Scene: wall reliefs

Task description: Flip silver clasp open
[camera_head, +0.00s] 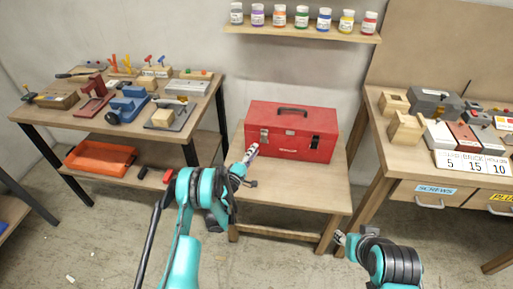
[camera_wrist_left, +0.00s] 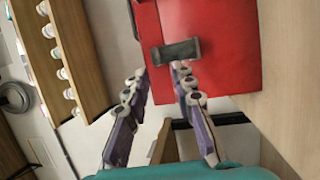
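A red toolbox (camera_head: 291,117) with a dark top handle stands on the low middle table. A silver clasp (camera_head: 264,136) is on its front left, and a second clasp (camera_head: 315,142) is on its front right. My left gripper (camera_head: 251,152) is just in front of the left clasp. In the left wrist view, the grey clasp (camera_wrist_left: 176,51) lies against the red toolbox (camera_wrist_left: 215,35). My left fingers (camera_wrist_left: 160,72) are apart and empty, with one fingertip close to the clasp; contact is unclear. My right gripper (camera_head: 339,238) is low at the right, away from the toolbox.
The low wooden table (camera_head: 290,185) is bare in front of the toolbox. A left workbench (camera_head: 130,125) holds vises and tools, with an orange tray (camera_head: 100,158) below. A right workbench (camera_head: 390,160) holds blocks and number cards. A wall shelf (camera_head: 300,32) with several jars is above.

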